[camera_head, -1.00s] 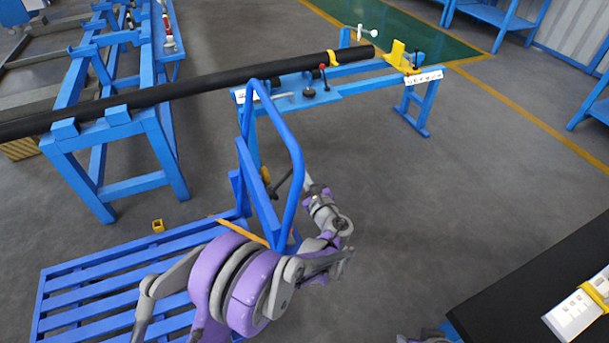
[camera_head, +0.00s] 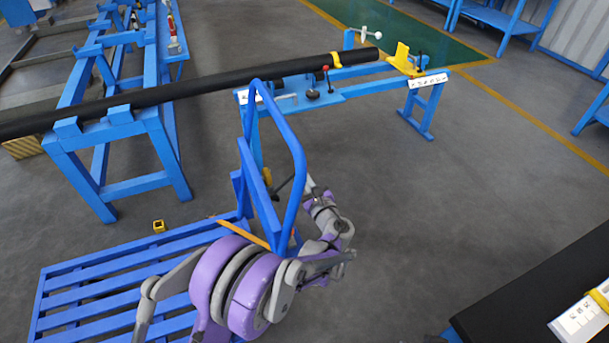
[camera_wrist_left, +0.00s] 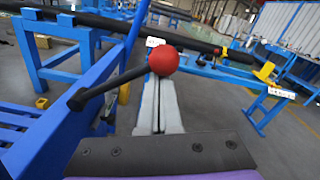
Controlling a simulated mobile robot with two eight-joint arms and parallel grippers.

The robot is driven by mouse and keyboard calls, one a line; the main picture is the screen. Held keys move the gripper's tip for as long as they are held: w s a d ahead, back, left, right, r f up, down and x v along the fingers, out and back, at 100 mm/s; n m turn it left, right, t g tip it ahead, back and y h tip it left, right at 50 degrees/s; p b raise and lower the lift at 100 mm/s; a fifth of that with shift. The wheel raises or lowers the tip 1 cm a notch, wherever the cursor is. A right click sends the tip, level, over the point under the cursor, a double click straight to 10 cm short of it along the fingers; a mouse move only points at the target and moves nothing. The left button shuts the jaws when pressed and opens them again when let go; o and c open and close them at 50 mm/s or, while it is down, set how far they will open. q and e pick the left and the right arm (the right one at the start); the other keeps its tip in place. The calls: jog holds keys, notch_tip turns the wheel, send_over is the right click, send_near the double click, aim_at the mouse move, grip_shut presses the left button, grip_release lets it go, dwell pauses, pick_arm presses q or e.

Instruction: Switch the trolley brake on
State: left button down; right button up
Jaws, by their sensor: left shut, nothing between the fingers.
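The trolley has a blue slatted deck (camera_head: 110,262) at the lower left and an upright blue tube handle (camera_head: 297,160). In the left wrist view, a dark lever rod (camera_wrist_left: 108,88) reaches right from the blue trolley frame (camera_wrist_left: 90,95) to a red ball knob (camera_wrist_left: 163,60). My left gripper (camera_head: 310,183) is shut and empty, just right of the handle. In the left wrist view its fingers (camera_wrist_left: 158,85) point at the knob, which overlaps their tips; I cannot tell whether they touch. The knob is not clear in the head view. My right gripper is out of view.
A long black pipe (camera_head: 215,84) lies across blue stands (camera_head: 120,185) behind the trolley. A separate lever with a red knob (camera_head: 326,68) stands on the far bench. A black-topped table (camera_head: 530,285) is at lower right. The grey floor between is clear.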

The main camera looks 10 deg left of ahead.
pick_arm(q)
jog(key=f+v, duration=0.1)
jog(key=v, duration=0.8)
jog(key=shift+d+f, duration=0.3)
jog(key=shift+d, duration=0.2)
jog(key=shift+w, duration=0.1)
